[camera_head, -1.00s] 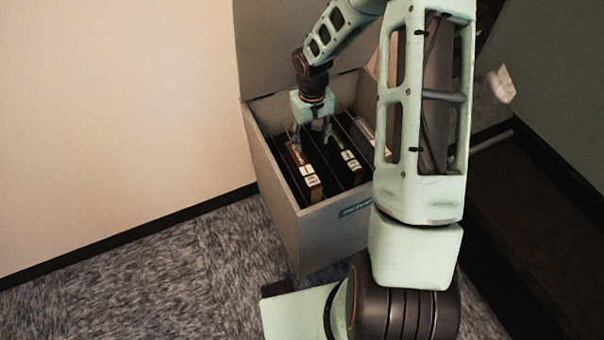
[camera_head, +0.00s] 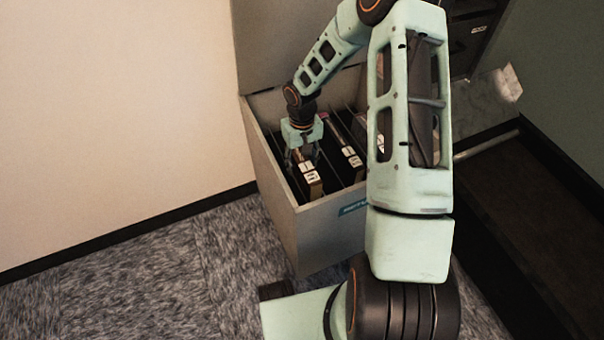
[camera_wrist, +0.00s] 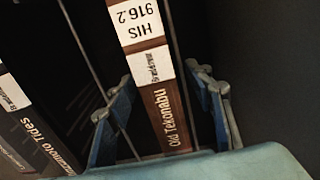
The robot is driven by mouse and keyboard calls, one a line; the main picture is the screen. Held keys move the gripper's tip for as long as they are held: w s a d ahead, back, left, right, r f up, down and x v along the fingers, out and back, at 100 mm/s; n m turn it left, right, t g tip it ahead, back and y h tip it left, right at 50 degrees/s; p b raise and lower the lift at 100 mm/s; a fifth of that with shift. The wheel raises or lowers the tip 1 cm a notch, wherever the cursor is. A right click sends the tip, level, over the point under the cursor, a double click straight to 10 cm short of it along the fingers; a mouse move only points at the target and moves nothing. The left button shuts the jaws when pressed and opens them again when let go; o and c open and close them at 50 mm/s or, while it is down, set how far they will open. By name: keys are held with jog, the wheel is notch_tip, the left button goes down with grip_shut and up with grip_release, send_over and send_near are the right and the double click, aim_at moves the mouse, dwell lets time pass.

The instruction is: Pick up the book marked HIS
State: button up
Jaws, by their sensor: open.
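The brown book marked HIS (camera_wrist: 165,110) stands in the leftmost slot of the box, spine up, with a white label reading HIS 916.2 and the words Old Tekonabu. In the head view the book (camera_head: 311,180) is partly hidden by my gripper (camera_head: 303,158). In the wrist view my gripper (camera_wrist: 160,105) is open, with one finger on each side of the spine. A narrow gap shows between the book and each finger, and nothing is held.
The grey box (camera_head: 320,240) has an open lid behind. A wall (camera_head: 120,100) rises left of the box.

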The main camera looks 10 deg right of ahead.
jog(key=shift+f, duration=0.8)
jog(key=shift+r, duration=0.1)
grip_shut()
